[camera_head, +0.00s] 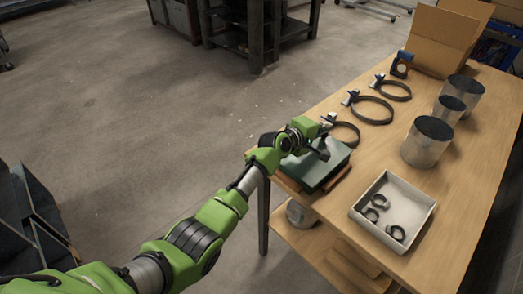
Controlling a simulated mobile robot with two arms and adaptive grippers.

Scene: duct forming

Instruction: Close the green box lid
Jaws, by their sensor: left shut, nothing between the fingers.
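The dark green box (313,172) sits at the near left edge of the wooden table. Its top face looks broad and nearly flat, but the gripper covers part of it and I cannot tell whether the lid is fully down. My left gripper (322,152) is over the box's top, toward its far side, with its fingers shut and empty. It looks very close to the lid; I cannot tell if it touches. My right gripper is out of view.
A white tray (365,220) with several dark rings stands right of the box. Three metal cylinders (425,145) stand further right. Three black clamp rings (372,110) lie behind the box. A cardboard box (440,42) is at the far end. Bare table lies right of the tray.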

